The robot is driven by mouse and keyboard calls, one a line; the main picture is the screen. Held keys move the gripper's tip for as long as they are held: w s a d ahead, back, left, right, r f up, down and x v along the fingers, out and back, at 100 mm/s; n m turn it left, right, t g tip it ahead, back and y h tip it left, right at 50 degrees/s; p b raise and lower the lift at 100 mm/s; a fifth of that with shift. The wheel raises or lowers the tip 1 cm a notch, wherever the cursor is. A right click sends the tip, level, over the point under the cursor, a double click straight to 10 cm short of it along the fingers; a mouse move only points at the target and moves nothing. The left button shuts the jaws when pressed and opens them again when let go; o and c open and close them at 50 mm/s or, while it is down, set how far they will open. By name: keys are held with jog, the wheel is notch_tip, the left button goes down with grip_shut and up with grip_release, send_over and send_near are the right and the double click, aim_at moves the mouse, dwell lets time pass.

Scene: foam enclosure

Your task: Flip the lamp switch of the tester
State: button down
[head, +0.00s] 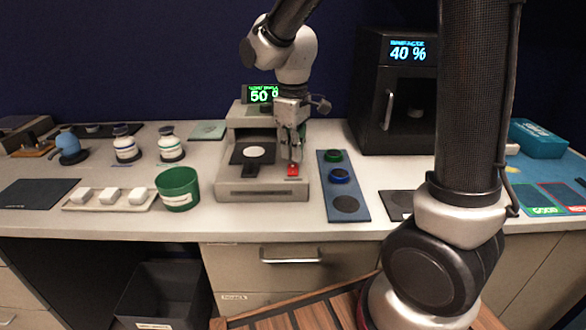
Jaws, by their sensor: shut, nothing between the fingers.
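The tester (235,185) is a grey machine in the middle of the bench. A dark plate with a white disc (254,152) lies on it, and a green display (262,94) reading about 50 stands at its back, partly hidden by my arm. A small red switch (293,170) sits on the right of the tester's deck. My gripper (294,158) points down with its fingers shut and empty, directly at or just above the red switch. I cannot tell whether the fingertips touch it. The switch's position is too small to make out.
Right of the tester is a blue tray (337,213) with several round pads. A black oven-like box (398,105) showing 40 % stands behind. On the left are a green cup (177,188), a tray of white blocks (97,206) and two bottles (170,148).

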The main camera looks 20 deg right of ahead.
aim_at(293, 165)
jog(key=shift+f, duration=1.15)
dwell(0.4)
jog(key=shift+r, duration=3.5)
jog(key=s, duration=0.1)
jog(key=s+d+m, duration=0.1)
jog(key=s+f+m, duration=0.1)
jog(key=shift+d+f, duration=0.1)
jog(key=shift+d, duration=0.15)
jog(key=s+d+r+m+t, duration=0.2)
jog(key=s+d+r+m, duration=0.1)
jog(key=s+d, duration=0.3)
jog(key=s+d+r+m+t, duration=0.2)
jog(key=s+d+r+m, duration=0.1)
jog(key=s+d, duration=0.4)
jog(key=s+r, duration=0.1)
jog(key=s, duration=0.2)
jog(key=shift+d, duration=0.15)
